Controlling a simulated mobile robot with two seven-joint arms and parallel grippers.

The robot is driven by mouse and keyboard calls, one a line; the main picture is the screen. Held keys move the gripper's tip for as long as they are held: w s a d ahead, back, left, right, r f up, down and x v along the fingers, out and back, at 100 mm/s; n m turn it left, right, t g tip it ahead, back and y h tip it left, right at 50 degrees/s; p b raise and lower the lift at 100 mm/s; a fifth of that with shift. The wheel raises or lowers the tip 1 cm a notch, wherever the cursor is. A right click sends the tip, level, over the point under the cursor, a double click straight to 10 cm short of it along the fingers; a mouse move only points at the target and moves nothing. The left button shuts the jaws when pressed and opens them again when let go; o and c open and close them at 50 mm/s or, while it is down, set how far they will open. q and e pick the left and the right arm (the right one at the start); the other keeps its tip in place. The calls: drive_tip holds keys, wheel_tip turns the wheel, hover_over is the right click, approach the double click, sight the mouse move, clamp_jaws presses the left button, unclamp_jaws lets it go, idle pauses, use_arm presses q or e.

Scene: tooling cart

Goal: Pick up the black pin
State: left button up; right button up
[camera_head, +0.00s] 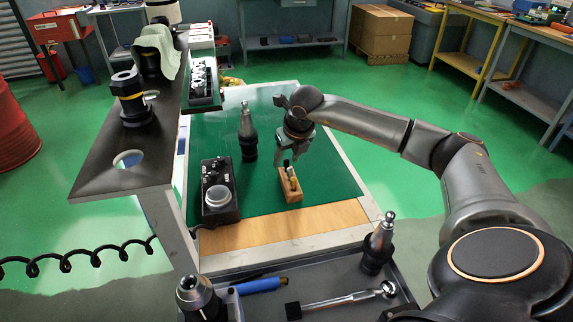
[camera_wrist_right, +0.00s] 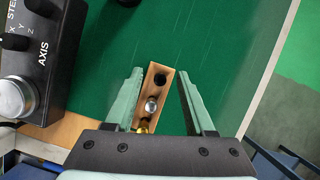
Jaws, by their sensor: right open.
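A small wooden block (camera_head: 290,190) stands on the green mat of the cart. In the right wrist view the block (camera_wrist_right: 165,91) holds a black pin (camera_wrist_right: 160,79) at its far end, a silver pin (camera_wrist_right: 151,104) in the middle and a brass pin (camera_wrist_right: 142,124) nearest the gripper. My right gripper (camera_head: 287,160) is open above the block, pointing down. In the wrist view its fingers (camera_wrist_right: 160,76) lie on either side of the block, with the black pin between the tips. Whether they touch anything is unclear. My left gripper is not in view.
A black control box (camera_head: 219,206) with a round silver knob stands left of the block. A tool holder (camera_head: 247,135) stands behind. The lower tray holds another tool holder (camera_head: 378,245), a wrench (camera_head: 340,299) and a blue-handled tool (camera_head: 262,285). The mat's right side is clear.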

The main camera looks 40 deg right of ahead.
drive_tip(key=shift+w+d+f, duration=0.1)
drive_tip(key=shift+w+f, duration=0.15)
drive_tip(key=shift+f, duration=0.4)
clamp_jaws()
